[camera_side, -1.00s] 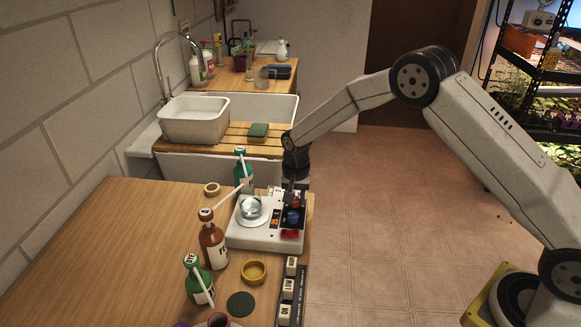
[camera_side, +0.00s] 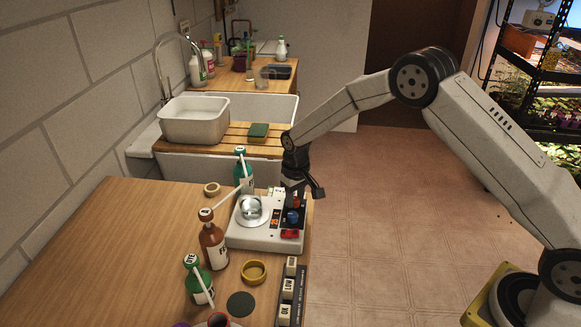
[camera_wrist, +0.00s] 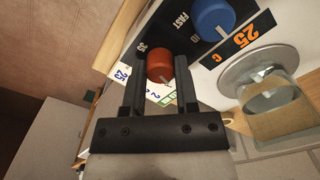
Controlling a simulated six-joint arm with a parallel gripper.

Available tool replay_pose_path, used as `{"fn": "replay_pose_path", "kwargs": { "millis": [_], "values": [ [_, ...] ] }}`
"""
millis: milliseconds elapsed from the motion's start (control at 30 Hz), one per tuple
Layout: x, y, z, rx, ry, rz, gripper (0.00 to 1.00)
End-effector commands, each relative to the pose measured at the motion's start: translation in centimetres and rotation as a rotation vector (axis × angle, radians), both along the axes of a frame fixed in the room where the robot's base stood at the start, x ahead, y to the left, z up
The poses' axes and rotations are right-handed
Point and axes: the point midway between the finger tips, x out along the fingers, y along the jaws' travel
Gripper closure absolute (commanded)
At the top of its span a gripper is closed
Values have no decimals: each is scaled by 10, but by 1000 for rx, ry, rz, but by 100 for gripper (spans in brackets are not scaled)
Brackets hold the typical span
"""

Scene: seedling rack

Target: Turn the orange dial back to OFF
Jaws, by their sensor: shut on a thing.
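The orange dial (camera_wrist: 160,66) sits between my gripper's two dark fingers in the wrist view, with a finger on each side. My gripper (camera_wrist: 161,82) is shut on it. A pale pointer mark shows at the dial's lower edge, slightly right. Printed numbers lie partly behind the fingers, and I cannot read an OFF mark. In the side view the orange dial (camera_side: 296,200) is at the back right of the white appliance (camera_side: 262,239), under my gripper (camera_side: 297,190). A blue dial (camera_wrist: 213,17) is beside it and apart from the fingers.
The blue dial also shows in the side view (camera_side: 293,217), with a red control (camera_side: 290,234) in front. A clear vessel on a round plate (camera_side: 251,222) is left of the dials. A green bottle (camera_side: 243,174) stands close behind. A brown bottle (camera_side: 214,245) stands at left.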

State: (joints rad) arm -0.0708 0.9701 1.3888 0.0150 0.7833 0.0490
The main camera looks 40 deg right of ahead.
Motion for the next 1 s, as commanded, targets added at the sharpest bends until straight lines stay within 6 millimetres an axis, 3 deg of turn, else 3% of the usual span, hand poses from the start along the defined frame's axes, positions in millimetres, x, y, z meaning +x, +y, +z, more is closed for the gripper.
{"fn": "replay_pose_path", "kwargs": {
  "millis": [400,967,1000],
  "values": [
    [2,0,2,0,-5,268,100],
    [2,0,2,-1,-6,319,100],
    [2,0,2,-1,-6,319,59]
  ]
}}
